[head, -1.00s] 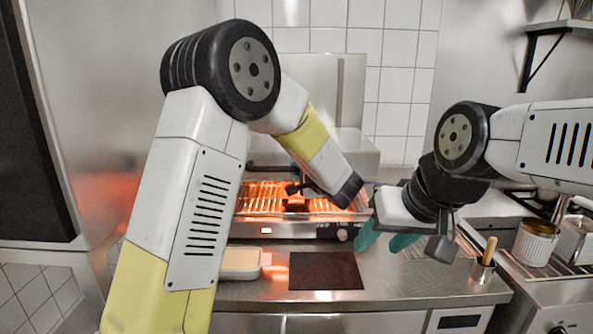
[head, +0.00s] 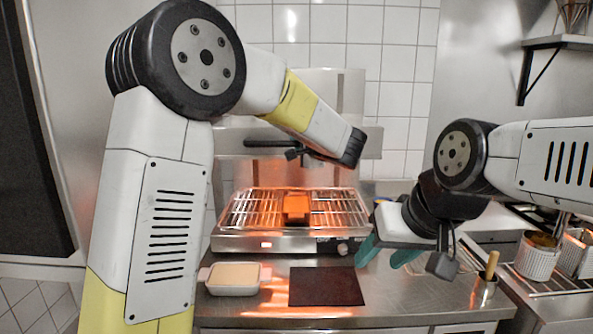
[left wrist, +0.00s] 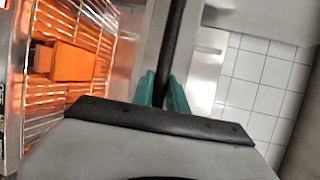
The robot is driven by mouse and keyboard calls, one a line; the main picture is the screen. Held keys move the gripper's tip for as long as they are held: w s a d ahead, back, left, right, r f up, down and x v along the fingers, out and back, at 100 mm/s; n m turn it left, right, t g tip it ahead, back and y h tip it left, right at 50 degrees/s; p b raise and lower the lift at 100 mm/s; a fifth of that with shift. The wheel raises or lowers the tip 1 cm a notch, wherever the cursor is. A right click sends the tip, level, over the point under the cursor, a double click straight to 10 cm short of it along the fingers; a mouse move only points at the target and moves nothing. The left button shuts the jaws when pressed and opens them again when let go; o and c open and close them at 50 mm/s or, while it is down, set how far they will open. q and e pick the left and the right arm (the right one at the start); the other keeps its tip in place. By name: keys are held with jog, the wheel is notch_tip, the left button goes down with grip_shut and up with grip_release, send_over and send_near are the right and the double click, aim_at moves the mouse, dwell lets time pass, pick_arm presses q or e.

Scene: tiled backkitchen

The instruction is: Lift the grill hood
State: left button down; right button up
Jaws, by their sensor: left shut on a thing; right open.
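The grill (head: 290,243) stands on the steel counter, its rack glowing orange. Its steel hood (head: 228,141) is raised, with a clear gap above the rack. A dark handle bar (head: 270,143) runs along the hood's front. In the left wrist view my left gripper (left wrist: 165,90) has its teal fingers shut on the handle bar (left wrist: 173,40). In the head view my left arm's end hides these fingers. My right gripper (head: 384,252) is open and empty, right of the grill's front corner and above the counter.
An orange block (head: 297,208) lies on the rack. A white dish (head: 234,278) and a dark mat (head: 326,286) lie in front of the grill. A metal cup with a wooden-handled tool (head: 484,290) and a container (head: 537,256) stand at the right. A shelf (head: 560,42) is at upper right.

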pick_arm(q)
notch_tip(320, 180, up, 9)
jog(key=shift+f, duration=0.2)
jog(key=shift+r, duration=0.1)
jog(key=c, duration=1.3)
grip_release()
jog(key=v, duration=0.7)
jog(key=shift+s+d, duration=0.15)
jog(key=shift+s, duration=0.2)
